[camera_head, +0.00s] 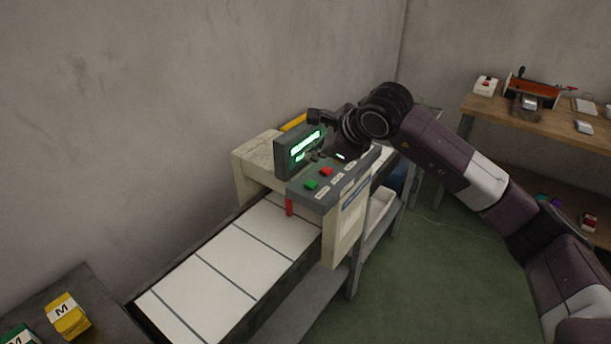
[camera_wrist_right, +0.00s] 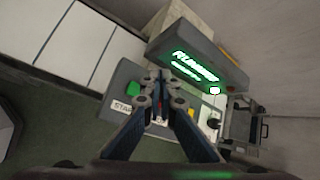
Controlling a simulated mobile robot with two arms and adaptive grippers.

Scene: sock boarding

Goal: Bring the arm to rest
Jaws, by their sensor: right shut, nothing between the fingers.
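My right arm reaches in from the right in the head view, and its gripper (camera_head: 322,151) is at the control panel of the boarding machine, partly hidden by the wrist and display. In the right wrist view my right gripper (camera_wrist_right: 160,77) is shut and empty, its fingertips in front of the panel (camera_wrist_right: 127,72). Whether the tips touch the panel I cannot tell. The panel has a green button (camera_head: 311,184) and a red button (camera_head: 326,171). The display (camera_head: 300,150) is lit green; in the wrist view the lit display (camera_wrist_right: 195,66) appears to read "running". My left gripper is not in view.
A conveyor (camera_head: 222,262) with white panels runs from the machine toward the lower left. A yellow pack marked M (camera_head: 68,316) and a green pack (camera_head: 18,337) lie at the lower left. A wooden bench (camera_head: 475,103) with tools stands at the right. Green floor (camera_head: 400,290) is clear between.

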